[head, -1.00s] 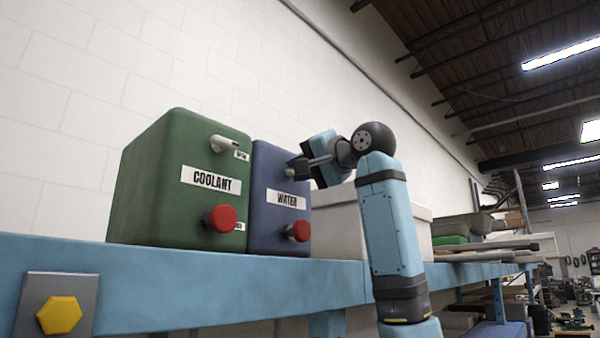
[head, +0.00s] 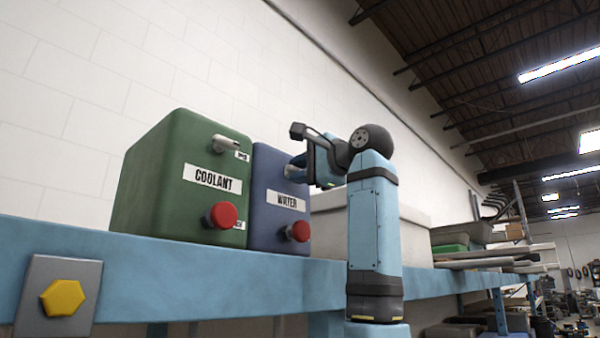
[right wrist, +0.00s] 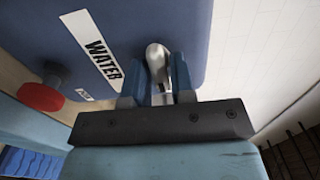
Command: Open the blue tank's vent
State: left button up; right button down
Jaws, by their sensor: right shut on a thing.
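The blue tank (head: 271,216) labelled WATER stands on a blue shelf in the head view. Its vent lever, a pale metal handle (right wrist: 157,62), sticks out near the top of its front face. My right gripper (head: 296,168) is at that lever. In the right wrist view its two blue fingers (right wrist: 157,80) stand on either side of the lever and are shut on it. The tank also shows there as a blue face (right wrist: 205,30). A red knob (head: 298,231) sits low on the tank's front. My left gripper is not in view.
A green tank (head: 165,185) labelled COOLANT stands close on the left, with its own pale lever (head: 226,143) and red knob (head: 221,215). A pale box (head: 330,232) is right of the blue tank. The blue shelf edge (head: 200,285) runs below.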

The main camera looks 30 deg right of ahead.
dwell(0.4)
jog(key=c, duration=1.1)
grip_release()
jog(key=shift+d, duration=0.1)
jog(key=b+v, duration=0.4)
jog(key=v, duration=1)
